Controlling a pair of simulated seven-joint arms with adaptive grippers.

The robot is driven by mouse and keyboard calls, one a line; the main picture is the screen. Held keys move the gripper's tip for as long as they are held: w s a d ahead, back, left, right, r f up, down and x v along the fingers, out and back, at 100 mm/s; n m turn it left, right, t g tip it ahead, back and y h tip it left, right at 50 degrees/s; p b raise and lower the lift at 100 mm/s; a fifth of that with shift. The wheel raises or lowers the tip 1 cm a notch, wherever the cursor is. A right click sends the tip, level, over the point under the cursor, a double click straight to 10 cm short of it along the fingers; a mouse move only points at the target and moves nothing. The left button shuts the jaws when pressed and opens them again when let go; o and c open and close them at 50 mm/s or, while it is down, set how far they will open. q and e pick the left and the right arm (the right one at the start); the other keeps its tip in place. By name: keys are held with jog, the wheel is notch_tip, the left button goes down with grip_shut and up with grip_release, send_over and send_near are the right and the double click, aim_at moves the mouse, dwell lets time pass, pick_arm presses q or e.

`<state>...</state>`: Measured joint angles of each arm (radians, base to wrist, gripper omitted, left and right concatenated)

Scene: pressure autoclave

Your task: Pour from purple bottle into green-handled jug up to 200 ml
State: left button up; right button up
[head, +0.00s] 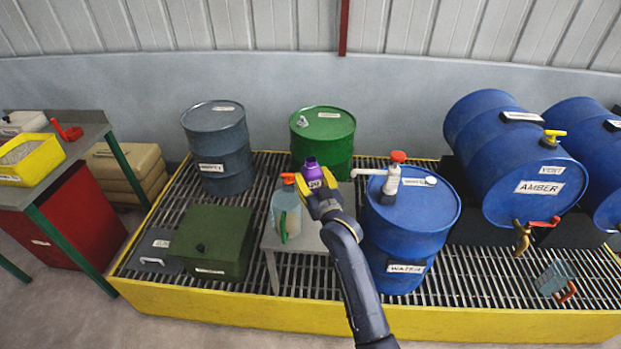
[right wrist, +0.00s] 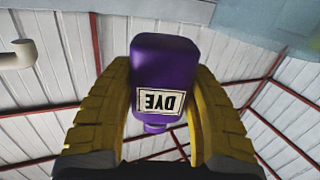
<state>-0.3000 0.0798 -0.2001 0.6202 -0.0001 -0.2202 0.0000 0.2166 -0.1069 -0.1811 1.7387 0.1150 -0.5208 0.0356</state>
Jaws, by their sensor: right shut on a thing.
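The purple bottle (head: 316,178) is held by my right gripper (head: 322,193), its neck toward the top of the head view. In the right wrist view the bottle (right wrist: 164,68) sits between the two yellow fingers (right wrist: 163,110), with a DYE label facing the camera. The green-handled jug (head: 286,212) is pale and stands on a small grey table, just left of the gripper. Its green handle faces the front. An orange-red piece shows at the jug's top. The liquid level in the jug cannot be made out. My left gripper is not in view.
A blue WATER drum (head: 408,235) with a red-topped pump (head: 393,175) stands right of the small table (head: 308,243). A green drum (head: 322,135) is behind. A dark green box (head: 212,240) is left. AMBER drum (head: 515,160) lies at right, with a small jug (head: 553,278) below.

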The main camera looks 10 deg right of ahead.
jog(key=shift+r, duration=0.15)
jog(key=shift+r, duration=1.35)
